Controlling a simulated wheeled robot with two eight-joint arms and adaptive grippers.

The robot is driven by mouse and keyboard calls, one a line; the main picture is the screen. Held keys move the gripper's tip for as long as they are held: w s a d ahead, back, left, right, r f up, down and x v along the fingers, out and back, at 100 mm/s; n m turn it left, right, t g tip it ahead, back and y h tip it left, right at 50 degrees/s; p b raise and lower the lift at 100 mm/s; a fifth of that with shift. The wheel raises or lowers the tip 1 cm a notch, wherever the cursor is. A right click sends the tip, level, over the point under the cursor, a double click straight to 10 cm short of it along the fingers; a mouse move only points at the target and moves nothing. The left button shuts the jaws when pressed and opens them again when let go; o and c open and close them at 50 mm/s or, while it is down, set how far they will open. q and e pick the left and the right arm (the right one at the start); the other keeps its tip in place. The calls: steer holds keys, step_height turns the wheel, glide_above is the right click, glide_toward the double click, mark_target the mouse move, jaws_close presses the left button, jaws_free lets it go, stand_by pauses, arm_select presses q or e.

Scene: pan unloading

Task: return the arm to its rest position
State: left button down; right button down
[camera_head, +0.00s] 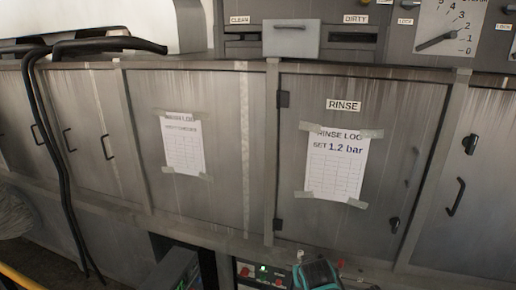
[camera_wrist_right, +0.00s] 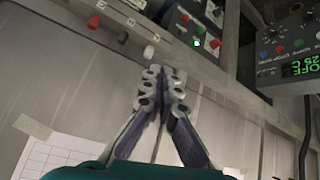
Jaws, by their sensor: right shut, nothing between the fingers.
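My right gripper (camera_wrist_right: 162,84) is in the middle of the right wrist view, its two fingers together at the tips with nothing between them. Its teal body fills the bottom of that view. In the head view a teal part of my right arm shows at the bottom edge, right of centre, in front of the lower control panel (camera_head: 262,273). The rest of that arm is out of view. My left gripper is not in either view. No pan shows in either view.
A row of closed grey cabinet doors crosses the head view. One door carries a RINSE label (camera_head: 344,105) and a taped rinse log (camera_head: 337,164). Black cables (camera_head: 62,165) hang at the left. A control box with a green display (camera_wrist_right: 298,68) is at the wrist view's right.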

steer(key=s+d, duration=0.2)
steer(key=s, duration=0.8)
steer(key=s+d+r+m+g, duration=0.1)
steer(key=s+d, duration=0.1)
steer(key=s, duration=0.9)
steer(key=shift+y, duration=0.4)
